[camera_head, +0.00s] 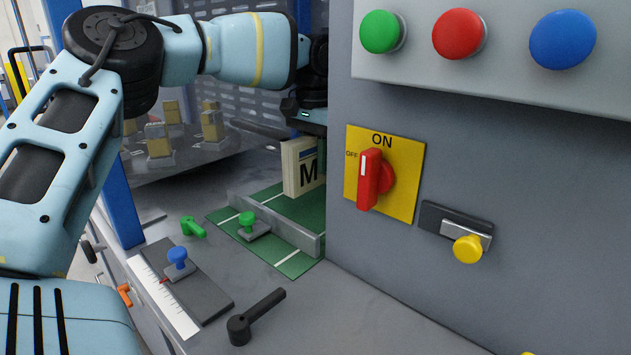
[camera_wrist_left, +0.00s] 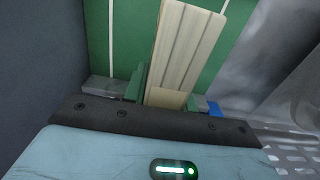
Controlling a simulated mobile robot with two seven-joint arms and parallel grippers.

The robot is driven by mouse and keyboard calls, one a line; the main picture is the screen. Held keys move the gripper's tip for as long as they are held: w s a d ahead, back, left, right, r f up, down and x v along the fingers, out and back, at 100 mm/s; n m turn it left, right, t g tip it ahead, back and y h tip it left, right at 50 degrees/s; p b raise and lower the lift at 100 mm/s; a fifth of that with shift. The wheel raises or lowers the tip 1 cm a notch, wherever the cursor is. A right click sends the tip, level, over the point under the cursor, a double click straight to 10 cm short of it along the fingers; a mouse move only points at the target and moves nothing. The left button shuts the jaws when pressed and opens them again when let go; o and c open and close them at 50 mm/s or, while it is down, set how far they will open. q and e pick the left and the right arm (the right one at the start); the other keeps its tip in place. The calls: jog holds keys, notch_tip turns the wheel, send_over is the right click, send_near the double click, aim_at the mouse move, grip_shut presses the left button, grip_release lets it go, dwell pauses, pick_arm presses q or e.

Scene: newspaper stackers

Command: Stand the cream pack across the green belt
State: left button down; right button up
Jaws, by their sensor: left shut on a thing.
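The cream pack (camera_head: 292,172) stands upright over the green belt (camera_head: 302,208) in the head view, its face with a black M and a blue stripe turned to me. Its right part is hidden by the grey cabinet, and I cannot tell whether its lower edge touches the belt. My left gripper (camera_head: 307,125) is above it, shut on its top. In the left wrist view the pack (camera_wrist_left: 188,45) runs away between the fingers (camera_wrist_left: 170,95), with the green belt (camera_wrist_left: 128,45) beyond. My right gripper is in neither view.
The grey cabinet with a red switch (camera_head: 372,180) borders the right. A green knob (camera_head: 248,222), a blue knob (camera_head: 177,256) and a black lever (camera_head: 255,315) sit on the bench in front. A blue post (camera_head: 122,205) stands left.

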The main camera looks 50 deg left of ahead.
aim_at(315, 174)
pick_arm(q)
jog(key=shift+f, duration=0.25)
notch_tip(315, 174, down, 3)
jog(key=shift+r, duration=0.1)
jog(key=shift+f, duration=0.4)
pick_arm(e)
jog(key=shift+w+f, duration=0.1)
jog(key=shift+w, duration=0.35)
pick_arm(q)
jog(key=shift+f, duration=0.1)
jog(key=c, duration=1.1)
grip_release()
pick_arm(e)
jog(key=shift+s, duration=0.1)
pick_arm(q)
jog(key=shift+r, duration=0.2)
notch_tip(315, 174, up, 12)
jog(key=shift+f+p, duration=0.1)
jog(key=shift+p, duration=0.65)
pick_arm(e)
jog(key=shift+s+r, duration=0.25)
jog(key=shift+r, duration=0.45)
